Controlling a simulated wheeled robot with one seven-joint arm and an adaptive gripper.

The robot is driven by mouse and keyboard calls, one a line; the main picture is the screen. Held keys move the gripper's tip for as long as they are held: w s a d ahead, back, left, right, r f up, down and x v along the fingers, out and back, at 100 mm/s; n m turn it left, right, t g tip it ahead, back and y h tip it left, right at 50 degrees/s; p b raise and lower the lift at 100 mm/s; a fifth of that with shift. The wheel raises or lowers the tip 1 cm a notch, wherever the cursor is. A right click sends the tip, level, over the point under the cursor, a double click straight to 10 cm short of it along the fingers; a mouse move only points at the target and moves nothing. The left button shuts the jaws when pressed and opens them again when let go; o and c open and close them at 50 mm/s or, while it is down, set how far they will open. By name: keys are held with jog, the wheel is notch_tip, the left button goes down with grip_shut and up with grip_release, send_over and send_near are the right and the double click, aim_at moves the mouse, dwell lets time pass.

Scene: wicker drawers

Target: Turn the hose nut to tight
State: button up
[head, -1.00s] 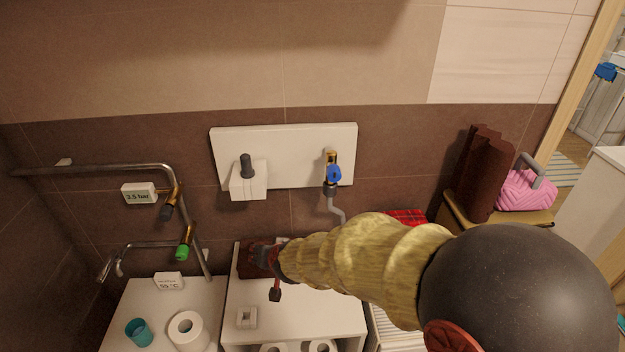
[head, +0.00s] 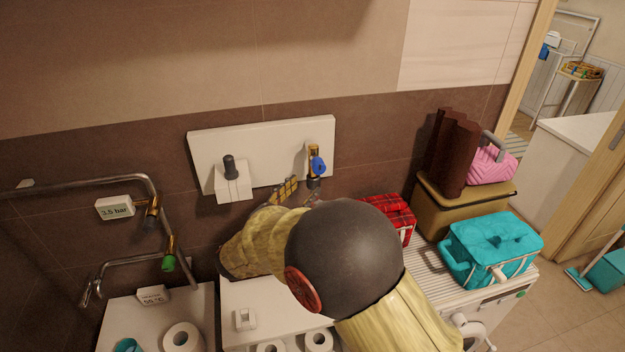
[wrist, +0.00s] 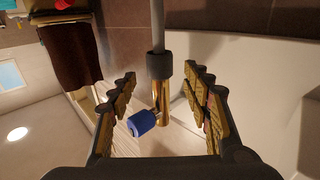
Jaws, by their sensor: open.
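The hose nut is a dark ring (head: 313,182) under a brass valve (head: 314,152) with a blue handle (head: 318,166), on a white wall panel. In the wrist view the nut (wrist: 159,66) joins the grey hose (wrist: 158,25) to the brass valve, and the blue handle (wrist: 142,122) sticks out to the left. My gripper (head: 287,190) is just left of and below the valve in the head view. In the wrist view it (wrist: 160,82) is open, its two fingers apart on either side of the nut and valve. Contact cannot be seen. My arm hides the lower hose in the head view.
A grey knob on a white box (head: 233,182) stands left on the panel (head: 262,138). Pipes with a 3.5 bar sign (head: 115,208) are further left. A red plaid box (head: 397,214) and a teal basket (head: 492,245) lie right.

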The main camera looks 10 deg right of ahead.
aim_at(309, 183)
jog(key=b+x, duration=0.1)
jog(key=x, duration=0.5)
jog(key=shift+w+d, duration=0.2)
jog(key=shift+d, duration=0.05)
jog(key=shift+c, duration=1)
jog(key=c, duration=1)
